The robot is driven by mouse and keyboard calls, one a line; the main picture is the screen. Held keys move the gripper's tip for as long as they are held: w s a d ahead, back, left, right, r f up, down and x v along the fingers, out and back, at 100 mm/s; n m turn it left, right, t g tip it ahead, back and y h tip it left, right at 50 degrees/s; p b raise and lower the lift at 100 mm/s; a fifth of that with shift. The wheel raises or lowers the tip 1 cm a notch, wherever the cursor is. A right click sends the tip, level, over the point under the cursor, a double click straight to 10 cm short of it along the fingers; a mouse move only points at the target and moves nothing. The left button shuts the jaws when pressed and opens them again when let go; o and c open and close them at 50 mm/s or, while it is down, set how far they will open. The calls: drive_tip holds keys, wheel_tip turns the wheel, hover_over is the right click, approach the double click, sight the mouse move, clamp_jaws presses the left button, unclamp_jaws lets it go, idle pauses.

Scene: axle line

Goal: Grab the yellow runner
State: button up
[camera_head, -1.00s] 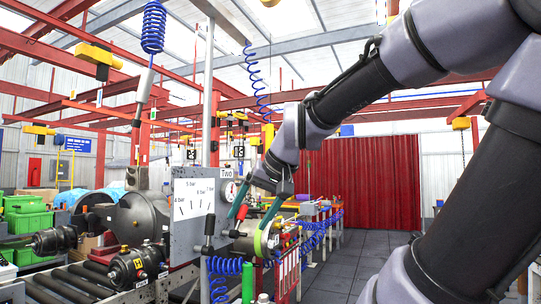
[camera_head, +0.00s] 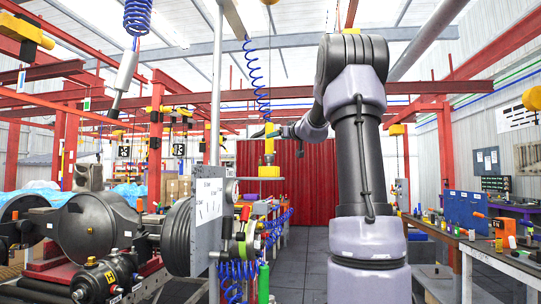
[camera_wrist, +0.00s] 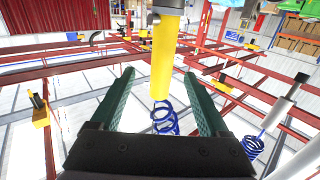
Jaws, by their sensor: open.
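The yellow runner (camera_head: 269,147) hangs upright from a blue coiled hose (camera_head: 259,85) in the middle of the head view, with a wider yellow foot at its lower end. In the wrist view the yellow runner (camera_wrist: 163,60) stands between the two green fingers, with a gap on each side. My gripper (camera_head: 264,134) reaches in from the right at the runner's upper part. In the wrist view my gripper (camera_wrist: 160,72) is open and holds nothing. I cannot tell how deep the runner lies between the fingers.
Black axle housings (camera_head: 95,228) fill the lower left. Benches with tools (camera_head: 465,240) line the right. The floor (camera_head: 305,265) in the middle is clear. Red beams run overhead.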

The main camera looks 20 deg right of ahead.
drive_tip(key=w+a, duration=0.1)
drive_tip(key=w, duration=0.9)
drive_tip(key=shift+w, duration=0.15)
drive_tip(key=shift+a, duration=0.1)
clamp_jaws()
idle(0.9)
drive_tip(key=shift+r, duration=0.1)
